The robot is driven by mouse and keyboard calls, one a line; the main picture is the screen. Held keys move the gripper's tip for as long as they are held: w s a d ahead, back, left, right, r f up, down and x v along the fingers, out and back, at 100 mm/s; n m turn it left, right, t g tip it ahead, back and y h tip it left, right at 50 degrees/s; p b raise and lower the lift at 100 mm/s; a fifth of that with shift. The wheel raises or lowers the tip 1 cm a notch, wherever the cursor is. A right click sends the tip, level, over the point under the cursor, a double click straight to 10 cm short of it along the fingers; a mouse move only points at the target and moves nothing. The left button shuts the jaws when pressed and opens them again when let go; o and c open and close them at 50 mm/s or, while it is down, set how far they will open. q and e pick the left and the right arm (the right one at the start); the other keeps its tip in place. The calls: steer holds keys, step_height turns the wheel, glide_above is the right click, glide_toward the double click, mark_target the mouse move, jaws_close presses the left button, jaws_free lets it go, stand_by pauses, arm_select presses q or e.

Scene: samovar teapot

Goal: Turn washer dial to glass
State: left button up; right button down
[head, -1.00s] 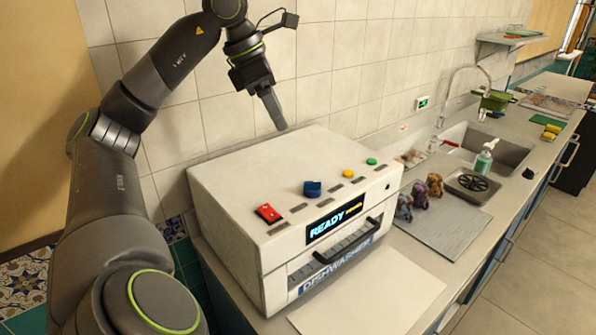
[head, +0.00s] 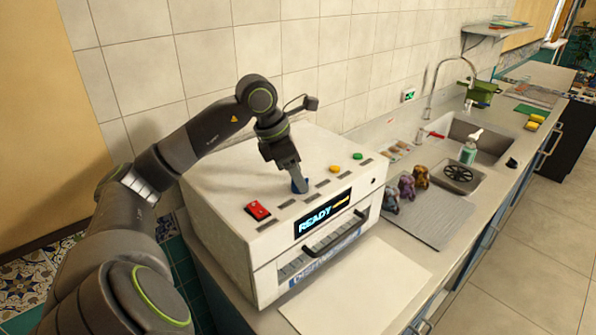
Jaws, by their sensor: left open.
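The white dishwasher (head: 230,190) stands on the counter, with a lit display (head: 322,215) reading READY on its front. Its blue dial (head: 303,186) is on the top, mostly hidden behind my left gripper. My left gripper (head: 297,186) points down at the dial with its fingertips at or around it; I cannot tell whether they touch it. The jaws are open. A red switch (head: 257,210) lies left of the dial, and a yellow button (head: 334,169) and a green button (head: 358,156) lie to its right. My right gripper is not in view.
Several small figurines (head: 406,187) stand on a grey mat (head: 440,212) right of the machine. A sink (head: 490,140) with a faucet and a soap bottle (head: 470,148) lies beyond. A tiled wall rises behind. A pale sheet (head: 358,290) lies in front of the machine.

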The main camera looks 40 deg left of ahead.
arm_select(q)
steer(key=shift+w+d+f, duration=0.1)
steer(key=shift+w+f, duration=0.05)
steer(key=shift+f, duration=0.4)
